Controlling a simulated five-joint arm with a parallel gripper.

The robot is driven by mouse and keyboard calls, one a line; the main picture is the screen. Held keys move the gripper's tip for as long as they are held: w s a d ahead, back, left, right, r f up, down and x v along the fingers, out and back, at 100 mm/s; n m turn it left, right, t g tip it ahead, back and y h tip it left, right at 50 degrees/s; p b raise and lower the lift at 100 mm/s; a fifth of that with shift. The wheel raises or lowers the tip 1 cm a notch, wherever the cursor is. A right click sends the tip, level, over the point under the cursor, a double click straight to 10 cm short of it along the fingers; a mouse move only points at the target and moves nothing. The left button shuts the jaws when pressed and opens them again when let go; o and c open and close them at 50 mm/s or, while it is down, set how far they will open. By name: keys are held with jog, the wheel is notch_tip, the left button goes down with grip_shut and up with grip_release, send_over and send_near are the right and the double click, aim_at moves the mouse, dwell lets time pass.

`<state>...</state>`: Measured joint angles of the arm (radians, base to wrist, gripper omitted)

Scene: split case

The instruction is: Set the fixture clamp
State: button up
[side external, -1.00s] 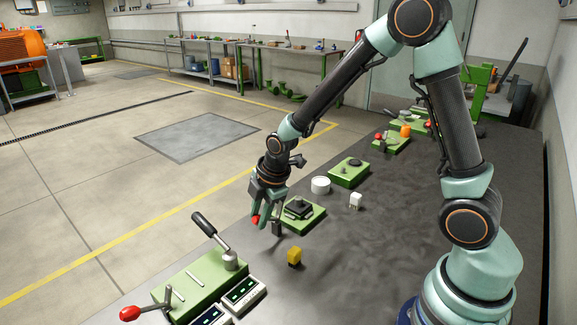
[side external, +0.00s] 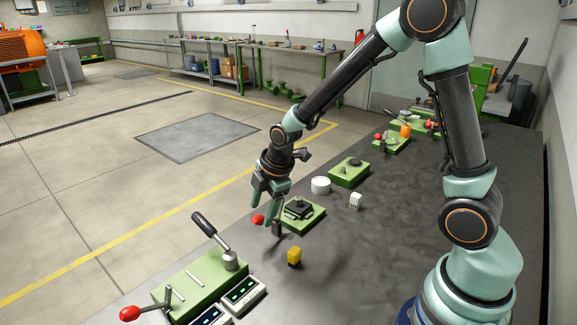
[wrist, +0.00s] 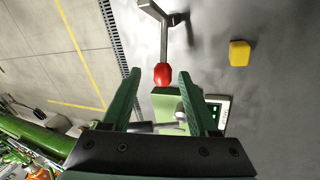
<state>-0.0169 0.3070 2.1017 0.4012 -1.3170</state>
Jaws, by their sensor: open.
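The clamp lever is a dark bent handle with a red knob (side external: 258,219); the knob also shows in the wrist view (wrist: 162,75). My gripper (side external: 264,212) is open and points down close to the knob. In the wrist view the knob appears between the tips of my gripper (wrist: 159,76). I cannot tell whether a finger touches it.
A yellow block (side external: 294,257) stands on the dark table in front of the fixture. A green base with a black handle (side external: 205,225), another red-knobbed lever (side external: 130,313) and displays (side external: 241,291) are at the front left. A white cylinder (side external: 320,185) stands behind.

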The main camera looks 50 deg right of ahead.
jog(key=v, duration=1.1)
jog(key=shift+s+r, duration=0.1)
jog(key=shift+r, duration=0.1)
jog(key=s+r+m+t, duration=0.2)
jog(key=s+r+m, duration=0.3)
jog(key=s+m, duration=0.8)
jog(key=w+a+f+n+g, duration=0.1)
jog(key=w+f+n, duration=0.2)
jog(key=w+n, duration=0.4)
jog(key=w+a+f+n+g, duration=0.1)
jog(key=w+f+n, duration=0.2)
jog(key=w+n, duration=0.35)
jog(key=x, duration=0.8)
jog(key=d+x, duration=0.1)
jog(key=x, duration=0.3)
jog(key=shift+s, duration=0.15)
